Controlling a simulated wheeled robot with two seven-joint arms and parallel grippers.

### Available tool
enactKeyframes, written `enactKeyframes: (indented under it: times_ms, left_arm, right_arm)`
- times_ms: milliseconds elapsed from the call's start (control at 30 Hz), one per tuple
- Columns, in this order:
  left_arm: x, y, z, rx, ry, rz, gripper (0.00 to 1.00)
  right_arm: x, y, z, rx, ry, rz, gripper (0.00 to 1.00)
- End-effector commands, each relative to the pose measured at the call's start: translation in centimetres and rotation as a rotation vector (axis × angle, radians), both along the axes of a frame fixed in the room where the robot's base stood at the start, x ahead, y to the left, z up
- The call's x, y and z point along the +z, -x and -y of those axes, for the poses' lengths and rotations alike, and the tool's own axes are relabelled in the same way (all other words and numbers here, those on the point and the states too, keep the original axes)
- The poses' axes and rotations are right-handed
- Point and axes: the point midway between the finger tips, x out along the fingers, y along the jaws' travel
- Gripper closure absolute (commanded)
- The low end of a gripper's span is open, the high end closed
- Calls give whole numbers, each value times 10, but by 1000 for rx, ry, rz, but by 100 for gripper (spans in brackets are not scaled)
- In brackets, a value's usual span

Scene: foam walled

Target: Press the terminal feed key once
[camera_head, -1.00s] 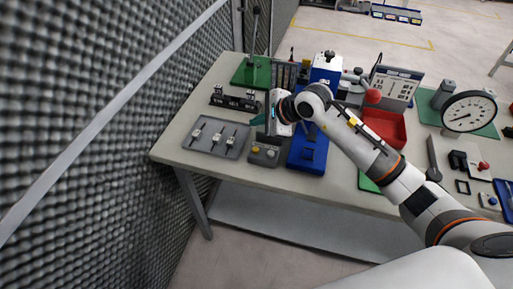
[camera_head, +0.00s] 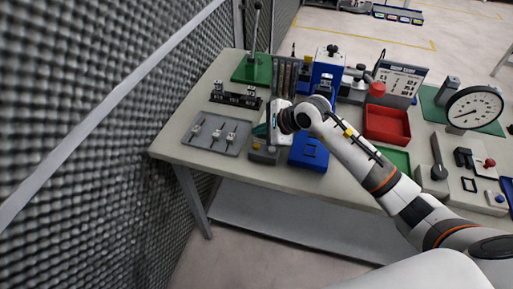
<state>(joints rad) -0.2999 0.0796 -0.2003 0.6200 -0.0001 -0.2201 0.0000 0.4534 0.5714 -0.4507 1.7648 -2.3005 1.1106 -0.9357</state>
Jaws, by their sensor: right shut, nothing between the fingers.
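A small grey box (camera_head: 262,157) stands near the front edge of the bench, with a yellow key (camera_head: 256,146) on its top left. A second small key (camera_head: 271,149) sits to the right on the same box. Lettering is too small to read, so I cannot tell which is the feed key. My right gripper (camera_head: 262,131) comes in from the right. It is shut and empty, its fingers just behind and above the box and partly hiding its top. I cannot tell whether the fingertips touch a key. My left gripper is not in view.
A grey tray (camera_head: 188,142) with small metal parts lies left of the box. A blue fixture (camera_head: 309,163) stands close on the right. Behind are a black rail block (camera_head: 235,103) and a green-based stand (camera_head: 251,70). A foam wall (camera_head: 90,130) borders the left.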

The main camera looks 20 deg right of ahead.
Motion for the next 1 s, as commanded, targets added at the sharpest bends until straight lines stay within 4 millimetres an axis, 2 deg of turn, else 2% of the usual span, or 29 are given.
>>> enactKeyframes:
  times_ms: [33,100,267,1000]
  left_arm:
    - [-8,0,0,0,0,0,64]
    - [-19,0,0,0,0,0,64]
    - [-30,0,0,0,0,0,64]
    - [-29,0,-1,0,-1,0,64]
  right_arm:
    - [-12,0,0,0,-2,-1,100]
    - [-23,0,0,0,0,2,100]
    - [-35,0,0,0,0,2,100]
    - [-35,0,0,0,1,1,100]
